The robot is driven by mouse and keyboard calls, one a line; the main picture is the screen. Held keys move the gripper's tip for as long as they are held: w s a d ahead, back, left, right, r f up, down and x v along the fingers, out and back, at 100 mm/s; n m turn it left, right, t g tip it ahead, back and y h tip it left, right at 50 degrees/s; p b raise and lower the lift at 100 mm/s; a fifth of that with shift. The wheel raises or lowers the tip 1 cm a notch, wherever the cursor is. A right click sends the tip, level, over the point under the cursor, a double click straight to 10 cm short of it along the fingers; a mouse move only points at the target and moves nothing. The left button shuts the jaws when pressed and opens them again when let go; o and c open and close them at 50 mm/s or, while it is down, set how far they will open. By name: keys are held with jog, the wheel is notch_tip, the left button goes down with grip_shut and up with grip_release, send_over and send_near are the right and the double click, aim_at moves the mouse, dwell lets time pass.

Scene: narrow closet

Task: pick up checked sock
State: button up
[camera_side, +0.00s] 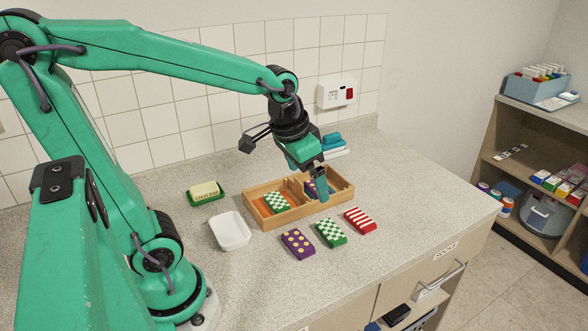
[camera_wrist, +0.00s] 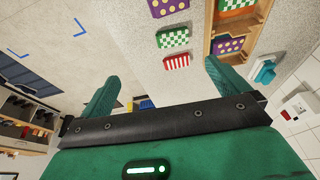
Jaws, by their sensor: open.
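A green-and-white checked sock (camera_side: 331,233), folded into a flat block, lies on the counter between a purple dotted sock (camera_side: 298,243) and a red striped sock (camera_side: 360,220). It also shows in the wrist view (camera_wrist: 173,38). A second checked sock (camera_side: 277,202) lies in the left part of the wooden tray (camera_side: 262,222). Another purple dotted sock (camera_wrist: 228,45) lies in the tray's right part, partly hidden by my gripper in the side view. My gripper (camera_side: 322,194) is open and empty, appearing over the tray's right part in the side view; its exact height is unclear.
A white dish (camera_side: 231,231) and a green dish with a yellowish block (camera_side: 205,192) stand left of the tray. Blue and white items (camera_side: 333,145) lie behind by the tiled wall. The front right counter is clear.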

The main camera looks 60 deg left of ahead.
jog(key=w+a+f+g, duration=0.2)
jog(key=w+f, duration=0.4)
jog(key=g, duration=0.1)
send_over(331, 229)
notch_tip(331, 229, down, 7)
jog(key=shift+f, duration=0.45)
jog(key=shift+f, duration=0.1)
jog(key=shift+f, duration=1.2)
jog(key=shift+f, duration=0.1)
jog(key=shift+f, duration=2.5)
